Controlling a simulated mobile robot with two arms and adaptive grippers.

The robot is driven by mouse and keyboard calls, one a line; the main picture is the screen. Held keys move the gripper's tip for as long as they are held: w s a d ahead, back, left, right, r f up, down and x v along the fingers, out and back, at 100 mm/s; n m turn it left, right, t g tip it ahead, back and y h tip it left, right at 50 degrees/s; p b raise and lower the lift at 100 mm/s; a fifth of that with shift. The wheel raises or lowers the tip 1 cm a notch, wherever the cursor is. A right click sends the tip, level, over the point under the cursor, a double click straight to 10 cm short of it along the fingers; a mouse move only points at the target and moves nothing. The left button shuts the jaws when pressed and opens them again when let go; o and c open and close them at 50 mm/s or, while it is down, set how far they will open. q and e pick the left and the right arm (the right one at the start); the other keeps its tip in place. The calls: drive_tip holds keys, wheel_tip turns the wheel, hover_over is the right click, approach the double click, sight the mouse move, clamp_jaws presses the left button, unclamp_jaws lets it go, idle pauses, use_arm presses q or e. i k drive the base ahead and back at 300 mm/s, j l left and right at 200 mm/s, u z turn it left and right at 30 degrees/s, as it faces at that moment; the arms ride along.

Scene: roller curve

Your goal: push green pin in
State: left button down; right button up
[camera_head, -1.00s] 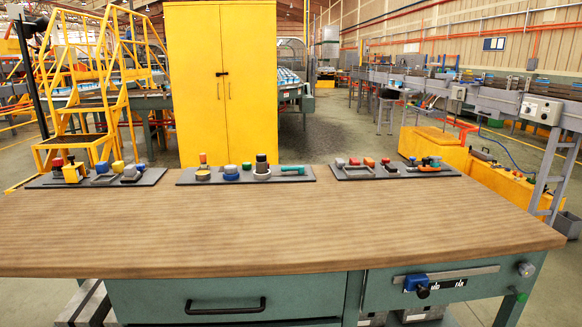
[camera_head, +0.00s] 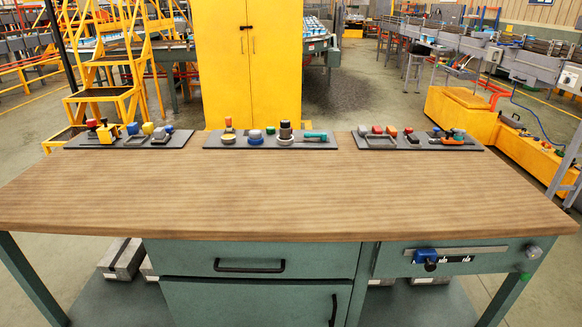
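A small green pin-like part (camera_head: 524,276) sits at the right front of the workbench, by the top of the right leg and below a grey round knob (camera_head: 533,251). It is too small to tell how far it sticks out. Other green parts show on the middle panel: a round green button (camera_head: 270,130) and a green handle (camera_head: 315,136). Neither of my grippers shows in the view.
The wooden bench top (camera_head: 270,195) is clear in front. Three dark panels with knobs stand along its back edge. A yellow cabinet (camera_head: 248,70) stands behind.

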sight(525, 278)
drive_tip(key=k+l+u, duration=0.3)
drive_tip(key=l, duration=0.3)
drive_tip(key=k+l+u, duration=0.35)
drive_tip(key=z, duration=0.4)
drive_tip(key=l+z, duration=0.1)
drive_tip(key=z, duration=0.25)
drive_tip(key=l+z, duration=0.1)
drive_tip(key=z, duration=0.65)
